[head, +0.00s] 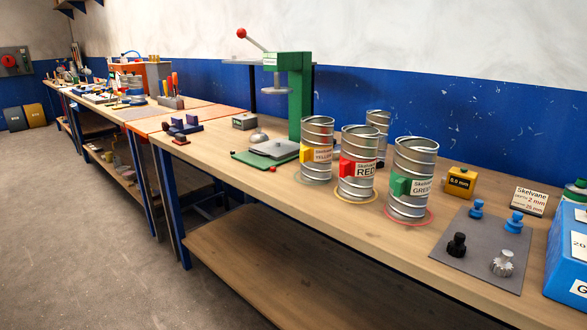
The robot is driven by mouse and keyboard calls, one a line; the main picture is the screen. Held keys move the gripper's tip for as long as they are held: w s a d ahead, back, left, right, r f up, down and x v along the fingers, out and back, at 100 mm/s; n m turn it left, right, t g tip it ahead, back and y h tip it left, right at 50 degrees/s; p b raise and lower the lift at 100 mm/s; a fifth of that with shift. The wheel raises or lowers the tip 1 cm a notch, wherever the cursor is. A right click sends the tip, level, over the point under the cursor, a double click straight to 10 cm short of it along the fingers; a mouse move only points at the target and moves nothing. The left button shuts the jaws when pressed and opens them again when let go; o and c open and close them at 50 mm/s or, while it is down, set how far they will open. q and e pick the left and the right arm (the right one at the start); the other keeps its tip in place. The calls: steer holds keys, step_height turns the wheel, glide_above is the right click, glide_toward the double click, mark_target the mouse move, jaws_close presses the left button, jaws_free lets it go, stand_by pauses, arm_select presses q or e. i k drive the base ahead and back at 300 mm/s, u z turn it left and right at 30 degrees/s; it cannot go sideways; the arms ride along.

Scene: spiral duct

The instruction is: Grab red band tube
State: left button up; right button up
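The red band tube (358,168) is a ribbed silver spiral duct with a red block and a label reading RED. It stands upright on the wooden workbench (330,225), on a yellowish ring. A yellow-marked tube (317,145) stands to its left and a green-marked tube (411,180) to its right, on a red ring. A fourth silver tube (379,124) stands behind, partly hidden. Neither of my grippers is in the head view.
A green press (299,95) with a red-knobbed lever stands left of the tubes. A yellow 0.0 mm gauge (459,182), a sign (529,201), a grey mat (475,253) with small knobs and a blue box (570,255) lie to the right. The bench's front edge is mostly clear.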

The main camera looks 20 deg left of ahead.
mark_target(358, 145)
steer(key=u, duration=2.3)
steer(key=k, duration=1.25)
steer(key=z, duration=1.55)
steer(key=i, duration=0.5)
